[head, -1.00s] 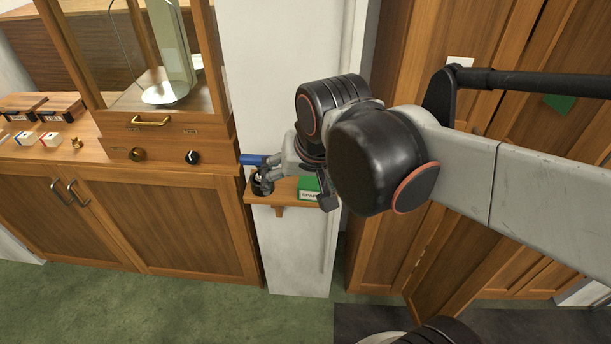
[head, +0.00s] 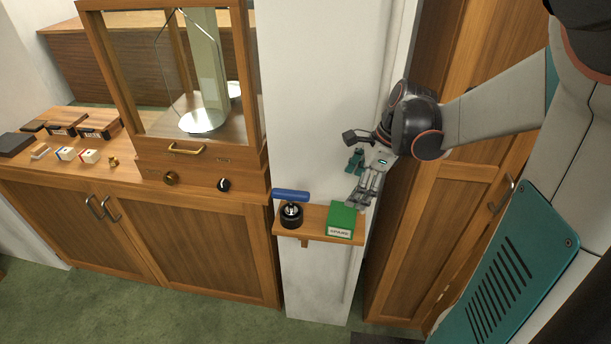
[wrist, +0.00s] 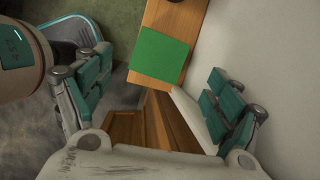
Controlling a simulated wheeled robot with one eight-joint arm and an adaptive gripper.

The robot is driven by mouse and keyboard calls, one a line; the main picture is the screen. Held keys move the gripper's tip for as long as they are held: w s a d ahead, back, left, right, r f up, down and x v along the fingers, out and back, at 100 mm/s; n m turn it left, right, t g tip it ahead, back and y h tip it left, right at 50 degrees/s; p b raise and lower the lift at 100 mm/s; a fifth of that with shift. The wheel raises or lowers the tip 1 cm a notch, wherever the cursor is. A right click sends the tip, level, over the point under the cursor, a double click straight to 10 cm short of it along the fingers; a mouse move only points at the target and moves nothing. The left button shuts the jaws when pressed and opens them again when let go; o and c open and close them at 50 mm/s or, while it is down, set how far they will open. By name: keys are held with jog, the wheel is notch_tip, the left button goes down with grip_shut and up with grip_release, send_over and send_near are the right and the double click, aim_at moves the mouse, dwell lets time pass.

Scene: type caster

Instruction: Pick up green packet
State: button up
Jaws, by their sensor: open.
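The green packet (head: 341,217) with a white label reading "SPARE" stands on the right end of a small wooden wall shelf (head: 283,232). It also shows in the wrist view as a green square (wrist: 159,55), ahead of and between the fingers. My gripper (head: 358,196) is just to the right of and slightly above the packet in the head view. In the wrist view my gripper (wrist: 153,98) has its fingers spread wide, with nothing between the pads. The packet appears beyond the fingertips; I cannot tell if a finger touches it.
A black-based tool with a blue handle (head: 291,205) stands on the shelf left of the packet. A white wall pillar (head: 315,100) is behind the shelf. A wooden cabinet (head: 190,240) stands left, and wooden doors (head: 440,220) are right.

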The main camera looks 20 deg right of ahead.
aim_at(344, 214)
jog(key=shift+m, duration=0.9)
jog(key=b+x, duration=0.1)
jog(key=x, duration=0.3)
jog(key=d+b+x, duration=0.1)
jog(key=b+x, duration=0.1)
jog(key=x, duration=0.3)
jog(key=b+x, duration=0.2)
jog(key=x, duration=0.2)
jog(key=shift+s+d+f, duration=0.35)
jog(key=shift+f, duration=0.15)
jog(key=shift+c, duration=0.6)
jog(key=shift+r+y, duration=0.1)
jog(key=shift+y, duration=0.2)
jog(key=c, duration=1.7)
